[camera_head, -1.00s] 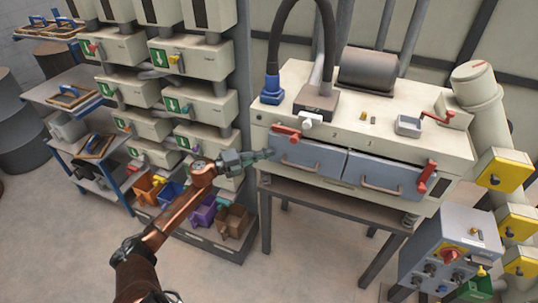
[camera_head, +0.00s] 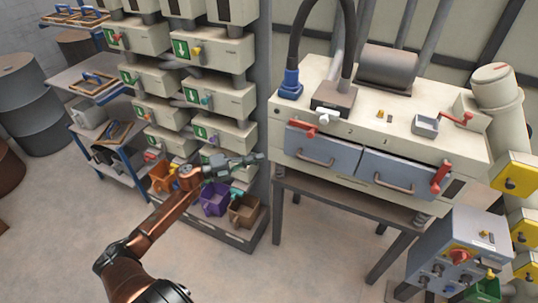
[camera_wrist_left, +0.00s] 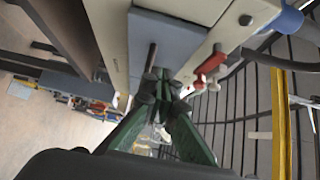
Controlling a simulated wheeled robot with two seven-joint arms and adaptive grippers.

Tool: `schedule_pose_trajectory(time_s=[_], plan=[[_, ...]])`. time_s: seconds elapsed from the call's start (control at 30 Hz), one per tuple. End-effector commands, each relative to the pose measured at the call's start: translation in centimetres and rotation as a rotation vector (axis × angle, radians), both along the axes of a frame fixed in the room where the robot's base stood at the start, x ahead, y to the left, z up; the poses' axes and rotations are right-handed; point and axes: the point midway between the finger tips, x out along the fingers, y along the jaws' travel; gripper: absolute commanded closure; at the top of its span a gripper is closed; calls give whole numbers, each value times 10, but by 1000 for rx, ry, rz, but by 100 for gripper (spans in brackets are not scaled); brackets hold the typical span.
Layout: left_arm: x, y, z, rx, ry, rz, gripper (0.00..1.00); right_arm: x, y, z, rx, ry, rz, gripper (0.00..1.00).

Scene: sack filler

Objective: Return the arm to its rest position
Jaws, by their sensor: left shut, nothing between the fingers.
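My left arm comes in from the lower left in the head view. Its gripper (camera_head: 243,160) is shut and empty, in front of the lower part of the dispenser rack and left of the cream machine (camera_head: 346,121). It touches nothing that I can see. In the left wrist view the dark fingertips of the gripper (camera_wrist_left: 165,90) are together, with the machine's blue-grey drawer front (camera_wrist_left: 150,42) and a red lever (camera_wrist_left: 210,66) beyond them. My right gripper is in neither view.
Two blue-grey drawers (camera_head: 322,150) with red levers front the machine, which stands on a dark metal frame. Coloured bins (camera_head: 214,198) sit low under the rack (camera_head: 212,95). A grey control box (camera_head: 460,247) stands at the lower right. The floor in the middle is clear.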

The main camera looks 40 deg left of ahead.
Motion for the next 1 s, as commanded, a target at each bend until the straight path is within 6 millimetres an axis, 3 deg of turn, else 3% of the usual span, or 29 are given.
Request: schedule_pose_trajectory(time_s=[0.4, 0.53, 0.67, 0.77, 0.9, 1.0], plan=[[-11, 8, -1, -2, 2, 2, 100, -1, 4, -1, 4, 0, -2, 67], [-9, 24, -26, -55, 39, 61, 100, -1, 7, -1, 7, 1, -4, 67], [-10, 58, -92, -173, 133, 201, 100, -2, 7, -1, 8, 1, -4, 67], [-20, 84, -160, -279, 227, 334, 100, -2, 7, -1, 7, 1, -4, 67], [-46, 108, -256, -406, 365, 505, 100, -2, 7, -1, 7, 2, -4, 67], [-73, 115, -324, -485, 464, 618, 100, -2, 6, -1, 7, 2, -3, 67]])
